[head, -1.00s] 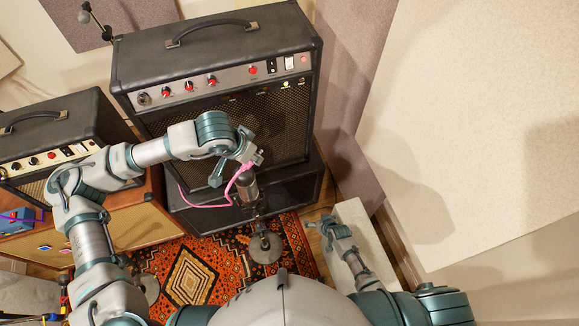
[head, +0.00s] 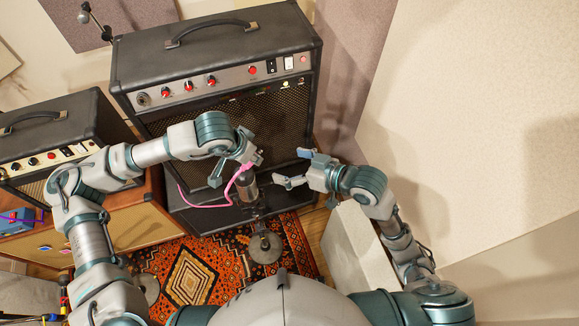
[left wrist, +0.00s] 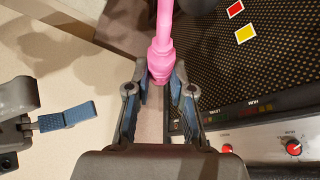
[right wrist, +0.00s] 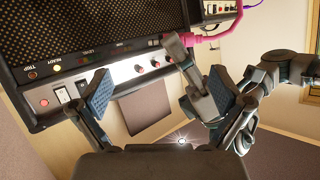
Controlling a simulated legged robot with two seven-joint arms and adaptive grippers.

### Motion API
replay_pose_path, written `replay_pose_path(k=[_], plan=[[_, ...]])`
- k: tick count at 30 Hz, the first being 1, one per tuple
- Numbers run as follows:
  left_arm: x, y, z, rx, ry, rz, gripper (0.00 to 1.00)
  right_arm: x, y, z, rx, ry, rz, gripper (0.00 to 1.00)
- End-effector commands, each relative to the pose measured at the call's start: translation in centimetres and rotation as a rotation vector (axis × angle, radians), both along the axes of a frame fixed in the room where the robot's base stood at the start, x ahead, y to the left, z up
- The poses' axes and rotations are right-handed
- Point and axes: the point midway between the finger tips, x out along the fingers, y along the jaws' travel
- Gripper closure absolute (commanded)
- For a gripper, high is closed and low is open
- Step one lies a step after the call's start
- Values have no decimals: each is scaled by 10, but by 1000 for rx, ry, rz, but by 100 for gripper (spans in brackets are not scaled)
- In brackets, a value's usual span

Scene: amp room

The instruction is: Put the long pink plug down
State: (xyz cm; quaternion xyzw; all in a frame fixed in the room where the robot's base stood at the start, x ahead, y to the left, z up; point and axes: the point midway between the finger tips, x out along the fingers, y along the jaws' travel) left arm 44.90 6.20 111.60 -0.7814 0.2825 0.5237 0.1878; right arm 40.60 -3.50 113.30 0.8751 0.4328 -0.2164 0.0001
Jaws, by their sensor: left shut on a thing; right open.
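The long pink plug (left wrist: 161,62) is between the fingers of my left gripper (left wrist: 160,80) in the left wrist view, with its pink cable running up out of that view. In the head view my left gripper (head: 247,160) holds the pink plug and cable (head: 238,178) in front of the large amp (head: 222,85), beside a dark microphone (head: 248,190). My right gripper (head: 298,168) is open and empty, to the right of the left one, its fingers pointing toward it. In the right wrist view its two fingers (right wrist: 160,95) are spread wide with nothing between them.
A smaller amp (head: 50,125) stands on a brown cabinet (head: 130,205) at the left. A microphone stand base (head: 264,247) sits on the patterned rug (head: 200,275). A pale block (head: 350,250) stands below my right arm. The wall closes off the right side.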

Motion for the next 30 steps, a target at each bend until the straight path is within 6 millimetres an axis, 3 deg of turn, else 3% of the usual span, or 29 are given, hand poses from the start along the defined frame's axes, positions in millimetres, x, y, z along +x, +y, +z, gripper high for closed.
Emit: replay_pose_path(k=[3,7,21,30], plan=[[0,0,0,0,0,0,100,-17,3,11,-15,-22,36,0],[0,0,0,0,0,0,100,-18,10,10,-15,-25,45,0],[0,0,0,0,0,0,100,25,76,-22,-17,-25,42,0],[0,-1,0,0,0,0,100,39,94,-32,-18,-28,40,0]])
